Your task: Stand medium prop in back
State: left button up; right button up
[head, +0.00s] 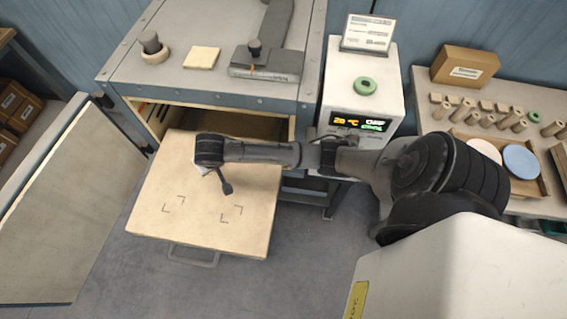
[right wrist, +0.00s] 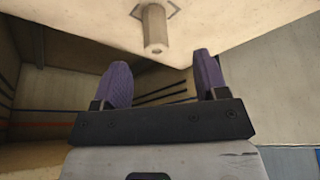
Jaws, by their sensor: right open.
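A pale cylindrical prop (right wrist: 154,30) shows in the right wrist view, its one end against the board (right wrist: 230,20) inside dark corner marks. It is just beyond my right gripper (right wrist: 158,78), in line with the gap between the purple fingers. The fingers are open and apart from it. In the head view my right arm reaches in from the right over the board (head: 200,235); the fingers and this prop are hidden there under the wrist. Two other marked spots on the board are bare. My left gripper is not in view.
The board sticks out of the open dryer cabinet (head: 215,88), with an open door (head: 70,215) at left. A control box (head: 362,90) stands beside it. The right table holds several wooden props (head: 510,117), a cardboard box (head: 464,66) and a tray with plates (head: 521,160).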

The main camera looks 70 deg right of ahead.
jog(key=s+a+f+n+y, duration=0.1)
jog(key=s+a+f+n, duration=0.1)
jog(key=s+a, duration=0.3)
jog(key=s+a+f+n+y, duration=0.1)
jog(key=s+a+f+n, duration=0.1)
jog(key=s, duration=0.6)
jog(key=s+a+r+n, duration=0.1)
jog(key=s+r+n, duration=0.1)
jog(key=s, duration=1.3)
jog(key=shift+s+a+r+n, duration=0.3)
jog(key=shift+s+r+n, duration=0.1)
jog(key=shift+n, duration=0.3)
